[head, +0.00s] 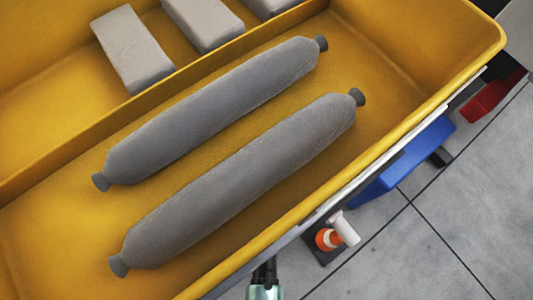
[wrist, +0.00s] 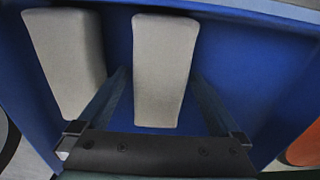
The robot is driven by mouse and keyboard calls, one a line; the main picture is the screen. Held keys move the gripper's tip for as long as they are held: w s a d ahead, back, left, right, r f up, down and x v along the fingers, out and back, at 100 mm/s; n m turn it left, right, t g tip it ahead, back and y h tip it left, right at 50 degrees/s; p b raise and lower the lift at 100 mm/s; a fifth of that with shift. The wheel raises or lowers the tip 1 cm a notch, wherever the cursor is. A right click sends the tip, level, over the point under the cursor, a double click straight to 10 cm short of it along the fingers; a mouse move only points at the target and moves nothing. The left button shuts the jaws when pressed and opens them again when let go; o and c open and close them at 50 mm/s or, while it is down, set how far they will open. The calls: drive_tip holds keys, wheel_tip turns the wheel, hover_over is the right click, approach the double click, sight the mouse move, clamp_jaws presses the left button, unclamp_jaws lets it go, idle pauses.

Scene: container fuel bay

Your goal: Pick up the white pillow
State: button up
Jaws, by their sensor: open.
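A pale off-white oblong pillow (wrist: 165,65) lies on a blue surface in the middle of the wrist view, its long side running up and down the picture. A second, similar pale pillow (wrist: 68,60) lies to its left, slightly tilted. My gripper (wrist: 158,77) is open, with one finger on each side of the middle pillow. The near end of that pillow shows between the fingers, and I see no clear contact. In the head view only a small part of my arm shows at the bottom edge; the pillows of the wrist view cannot be made out there.
A yellow bin (head: 400,25) holds two long grey bolsters (head: 215,110) (head: 240,180) in its front compartment. Several pale grey blocks (head: 133,48) lie behind its divider. Blue walls (wrist: 265,55) surround the pillows. An orange-and-white object (head: 326,239) stands beside the bin, near free tiled floor.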

drive_tip(key=c, duration=1.2)
